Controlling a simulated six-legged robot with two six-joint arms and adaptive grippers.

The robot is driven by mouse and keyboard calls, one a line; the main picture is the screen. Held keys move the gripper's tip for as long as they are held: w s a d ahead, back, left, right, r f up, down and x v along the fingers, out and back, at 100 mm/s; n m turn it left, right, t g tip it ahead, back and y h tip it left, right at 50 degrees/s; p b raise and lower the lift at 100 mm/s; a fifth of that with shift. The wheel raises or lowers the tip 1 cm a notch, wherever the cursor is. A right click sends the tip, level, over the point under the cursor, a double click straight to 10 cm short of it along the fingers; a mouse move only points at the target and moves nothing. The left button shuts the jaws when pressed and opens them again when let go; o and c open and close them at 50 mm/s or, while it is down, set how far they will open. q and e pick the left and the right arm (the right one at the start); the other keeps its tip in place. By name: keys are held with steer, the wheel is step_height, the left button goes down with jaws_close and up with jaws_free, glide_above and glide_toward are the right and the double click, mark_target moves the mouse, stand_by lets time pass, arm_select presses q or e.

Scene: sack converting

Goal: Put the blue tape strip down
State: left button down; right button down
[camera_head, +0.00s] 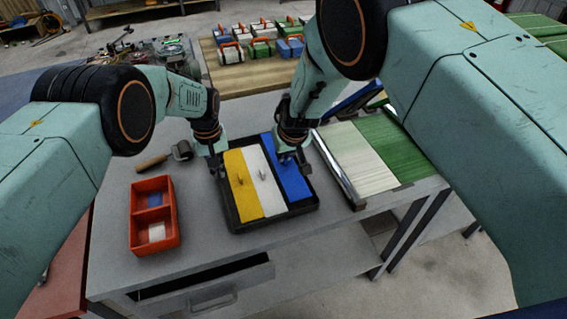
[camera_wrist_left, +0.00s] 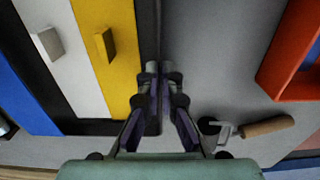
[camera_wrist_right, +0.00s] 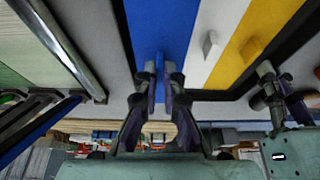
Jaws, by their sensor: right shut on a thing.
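The blue tape strip (camera_head: 292,181) lies in the right side of a black-rimmed tray (camera_head: 276,222); it also shows in the right wrist view (camera_wrist_right: 160,28). My right gripper (camera_head: 289,158) is over its far part, shut on its small raised blue tab (camera_wrist_right: 159,66). A white strip (camera_head: 262,190) and a yellow strip (camera_head: 243,197) lie beside it, each with a small upright tab. My left gripper (camera_head: 217,171) is at the tray's left rim, its fingers a narrow gap apart with nothing seen between them (camera_wrist_left: 163,74). Whether it touches the rim is unclear.
A roller with a wooden handle (camera_head: 153,163) lies left of the tray. A red two-compartment box (camera_head: 172,228) stands at the front left. A board stack, white and green (camera_head: 368,150), with a metal edge bar (camera_head: 336,166) stands close on the right. Several toolbox-like cases (camera_head: 262,47) stand behind.

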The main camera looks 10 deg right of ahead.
mark_target(286, 161)
steer(key=shift+f, duration=1.65)
steer(key=c, duration=1.5)
jaws_free()
steer(key=shift+f, duration=0.1)
steer(key=shift+s+r, duration=0.1)
steer(key=shift+r, duration=0.25)
steer(key=shift+v, duration=3.55)
